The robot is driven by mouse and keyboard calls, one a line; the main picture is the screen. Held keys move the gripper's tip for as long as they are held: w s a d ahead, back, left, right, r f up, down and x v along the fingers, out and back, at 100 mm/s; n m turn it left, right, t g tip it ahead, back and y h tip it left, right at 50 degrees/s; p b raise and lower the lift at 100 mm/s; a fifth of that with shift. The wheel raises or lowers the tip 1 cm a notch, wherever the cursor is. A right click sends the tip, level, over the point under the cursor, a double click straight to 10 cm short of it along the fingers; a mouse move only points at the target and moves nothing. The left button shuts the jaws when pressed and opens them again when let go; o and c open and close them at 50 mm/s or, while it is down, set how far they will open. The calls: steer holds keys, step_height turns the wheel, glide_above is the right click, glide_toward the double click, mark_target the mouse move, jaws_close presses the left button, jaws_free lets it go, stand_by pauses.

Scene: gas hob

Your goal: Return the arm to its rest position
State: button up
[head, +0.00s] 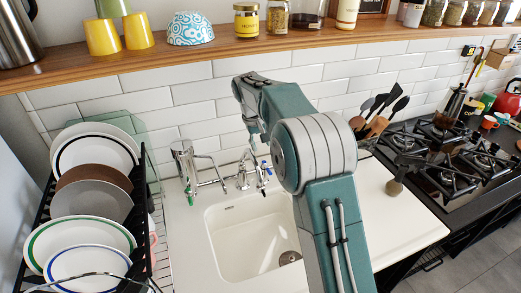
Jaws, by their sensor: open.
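My teal and grey arm (338,235) rises from the bottom of the head view, right of centre. It bends at a large round joint (318,150) over the right side of the sink. From there a thinner section reaches up and left to my wrist links (250,100), in front of the white tiles. No held object shows.
A white sink (235,235) with taps (245,178) lies below the arm. A dish rack with plates (95,235) stands left. A gas hob (455,165) and dark utensils (380,112) are right. A wooden shelf (200,55) with bowls and jars runs above.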

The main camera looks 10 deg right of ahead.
stand_by(0.3)
steer(key=s+d+r+m+t+y, duration=0.1)
steer(key=s+d+r, duration=0.1)
steer(key=s+r, duration=0.55)
steer(key=s+d+r+t, duration=0.1)
steer(key=s+r, duration=0.4)
steer(key=s, duration=0.5)
steer(key=s+f+t, duration=0.1)
steer(key=s, duration=0.9)
steer(key=s+d+f+m+t+y, duration=0.1)
steer(key=s+f+t, duration=0.1)
steer(key=s, duration=0.7)
steer(key=shift+s+f, duration=0.3)
steer(key=shift+s, duration=0.1)
steer(key=shift+d, duration=0.1)
